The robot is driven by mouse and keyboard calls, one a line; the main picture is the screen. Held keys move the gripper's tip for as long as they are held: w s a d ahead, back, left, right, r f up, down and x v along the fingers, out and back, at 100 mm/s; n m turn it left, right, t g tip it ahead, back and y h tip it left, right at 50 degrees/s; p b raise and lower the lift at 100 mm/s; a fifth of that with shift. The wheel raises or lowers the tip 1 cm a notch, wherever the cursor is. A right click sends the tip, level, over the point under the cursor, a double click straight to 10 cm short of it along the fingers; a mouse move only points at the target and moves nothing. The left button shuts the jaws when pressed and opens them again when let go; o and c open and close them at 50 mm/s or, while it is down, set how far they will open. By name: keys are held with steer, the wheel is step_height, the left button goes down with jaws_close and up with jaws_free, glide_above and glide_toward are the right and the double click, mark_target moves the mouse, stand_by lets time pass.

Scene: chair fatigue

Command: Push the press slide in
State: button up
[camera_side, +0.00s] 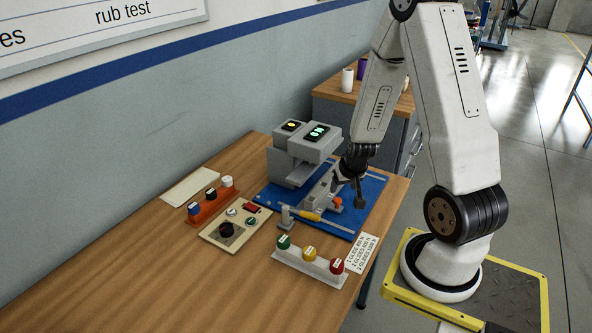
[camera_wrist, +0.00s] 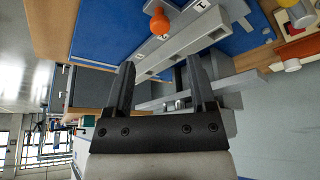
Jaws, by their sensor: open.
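The grey press (camera_side: 305,142) stands on a blue mat (camera_side: 342,228) on the wooden table, with two small lit displays on top. A long grey bar, which looks like the slide (camera_side: 322,192), lies low at its front right; it also shows in the wrist view (camera_wrist: 185,42). An orange knob (camera_side: 337,202) sits beside this bar and shows in the wrist view (camera_wrist: 159,20). My gripper (camera_side: 359,200) points down near the bar's right end. In the wrist view its two dark fingers (camera_wrist: 159,78) are apart with nothing clearly held. I cannot tell whether they touch the bar.
A yellow-handled part (camera_side: 308,216) lies in front of the press. A rack with green, yellow and red knobs (camera_side: 310,264) stands at the table's front edge. A control panel (camera_side: 234,223) and an orange rack (camera_side: 210,203) are to the left. The table's near left is clear.

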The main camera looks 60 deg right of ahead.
mark_target(338, 199)
steer(key=shift+x, duration=3.75)
steer(key=shift+c, duration=0.3)
jaws_close()
